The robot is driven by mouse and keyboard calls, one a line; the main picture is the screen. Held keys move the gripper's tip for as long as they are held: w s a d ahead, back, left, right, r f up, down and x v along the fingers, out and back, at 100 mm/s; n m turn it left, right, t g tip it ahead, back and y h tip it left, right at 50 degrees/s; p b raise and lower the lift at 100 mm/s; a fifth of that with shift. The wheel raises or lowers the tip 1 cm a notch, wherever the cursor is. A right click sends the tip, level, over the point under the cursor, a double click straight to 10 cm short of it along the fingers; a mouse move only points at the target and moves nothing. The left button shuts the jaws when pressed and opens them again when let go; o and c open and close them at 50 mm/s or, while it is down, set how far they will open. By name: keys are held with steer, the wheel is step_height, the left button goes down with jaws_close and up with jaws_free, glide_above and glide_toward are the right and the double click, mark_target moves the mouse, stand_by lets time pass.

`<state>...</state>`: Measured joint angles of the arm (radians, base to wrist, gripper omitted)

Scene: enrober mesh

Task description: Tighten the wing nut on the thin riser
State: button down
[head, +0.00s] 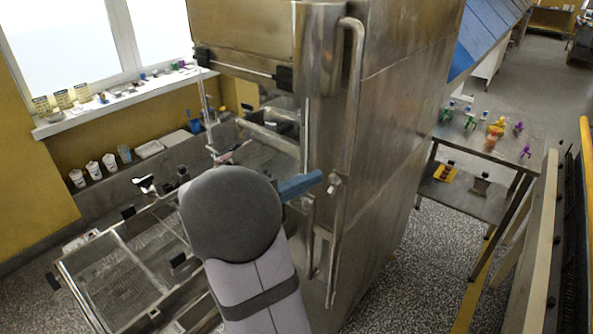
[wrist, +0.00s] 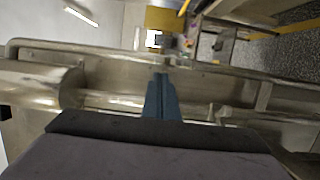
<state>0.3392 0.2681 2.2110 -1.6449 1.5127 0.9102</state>
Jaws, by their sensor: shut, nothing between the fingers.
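My gripper (head: 318,177) shows as blue fingers pointing right at the steel machine's pipework, in the middle of the head view. Its fingers are together and empty; they also show in the wrist view (wrist: 160,78). A thin bent steel pipe (head: 352,100), likely the thin riser, runs down the machine's corner beside a thick cylinder (head: 318,50). A small pale fitting (head: 333,184), perhaps the wing nut, sits just right of the fingertips. Whether they touch is unclear. In the wrist view a small fitting (wrist: 212,112) lies right of the fingers, apart from them.
The tall steel cabinet (head: 400,110) stands close behind the pipes. A mesh conveyor frame (head: 120,270) lies at lower left. A steel side table (head: 480,150) with small coloured figures stands at right. A window sill (head: 110,105) with small items is at upper left.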

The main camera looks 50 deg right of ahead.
steer(key=shift+s, duration=0.55)
steer(key=shift+f+b, duration=0.1)
steer(key=shift+b, duration=0.25)
